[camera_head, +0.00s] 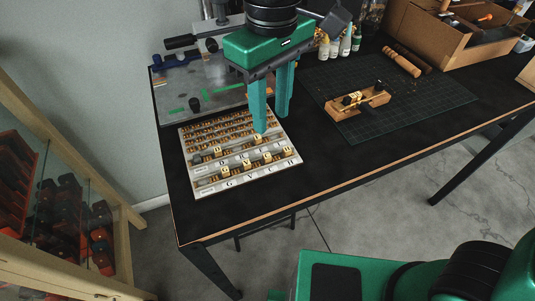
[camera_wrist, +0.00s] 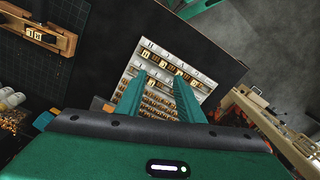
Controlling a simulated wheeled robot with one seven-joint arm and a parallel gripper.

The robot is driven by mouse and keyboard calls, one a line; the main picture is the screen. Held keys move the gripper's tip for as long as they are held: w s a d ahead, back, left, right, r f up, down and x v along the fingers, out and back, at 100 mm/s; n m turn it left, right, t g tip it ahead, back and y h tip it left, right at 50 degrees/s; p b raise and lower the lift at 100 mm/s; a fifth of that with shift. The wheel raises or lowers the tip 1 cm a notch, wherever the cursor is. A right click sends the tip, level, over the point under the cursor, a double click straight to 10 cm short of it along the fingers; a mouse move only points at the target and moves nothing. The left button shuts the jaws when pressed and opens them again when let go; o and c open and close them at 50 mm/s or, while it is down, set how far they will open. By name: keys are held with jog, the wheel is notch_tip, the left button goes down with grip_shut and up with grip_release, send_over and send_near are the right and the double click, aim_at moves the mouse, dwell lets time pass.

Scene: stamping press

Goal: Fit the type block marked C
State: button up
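A pale type tray (camera_head: 208,184) lies at the table's near left, with rows of small brass type blocks and printed letters along its front edge. One printed letter looks like a C; a brass block (camera_head: 267,157) stands behind it, but its own face is too small to read. My gripper (camera_head: 271,125) is open above the tray's back right part, fingers pointing down with nothing between them. The wrist view shows the open fingers (camera_wrist: 160,77) over the tray (camera_wrist: 149,44). A wooden holder (camera_head: 373,103) with brass blocks in it lies on the cutting mat; it also shows in the wrist view (camera_wrist: 62,43).
A dark green cutting mat (camera_head: 430,92) covers the table's right part. A stamping press (camera_head: 200,80) stands behind the tray. Small bottles (camera_head: 334,48), a wooden roller (camera_head: 402,61) and a wooden box (camera_head: 430,35) stand at the back. The table's front strip is clear.

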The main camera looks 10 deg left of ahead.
jog(key=n, duration=1.4)
send_over(270, 154)
jog(key=f, duration=0.4)
jog(key=shift+d+f, duration=0.2)
jog(key=shift+f, duration=0.2)
jog(key=shift+a+f, duration=0.2)
jog(key=shift+f, duration=2.8)
grip_shut()
